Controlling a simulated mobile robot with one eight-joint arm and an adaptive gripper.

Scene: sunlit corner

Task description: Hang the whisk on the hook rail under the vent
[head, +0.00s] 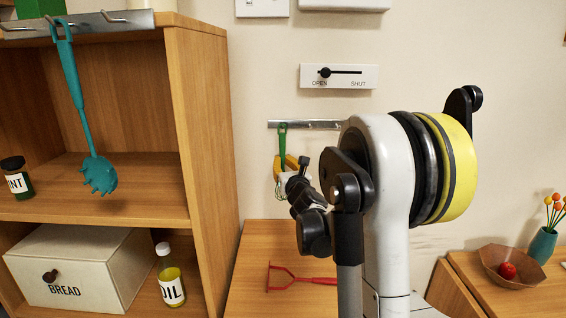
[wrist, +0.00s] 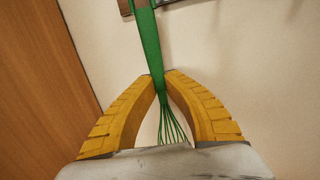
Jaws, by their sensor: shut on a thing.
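The whisk is green, with its handle (head: 282,142) up and its thin wires (wrist: 172,122) down. My gripper (wrist: 158,84) has yellow ribbed fingers and is shut on the whisk where handle meets wires; in the head view my gripper (head: 283,166) is partly behind my arm. The metal hook rail (head: 318,124) is on the wall below a white panel (head: 338,76) with a slider marked OPEN and SHUT. The handle's top overlaps the rail's left end in the head view. I cannot tell whether its loop is around a hook.
A wooden shelf unit (head: 208,130) stands close on the left. A teal spaghetti spoon (head: 85,120) hangs from another rail (head: 105,22) there. A red utensil (head: 285,274) lies on the counter (head: 250,295) below. A bowl (head: 505,272) is far right.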

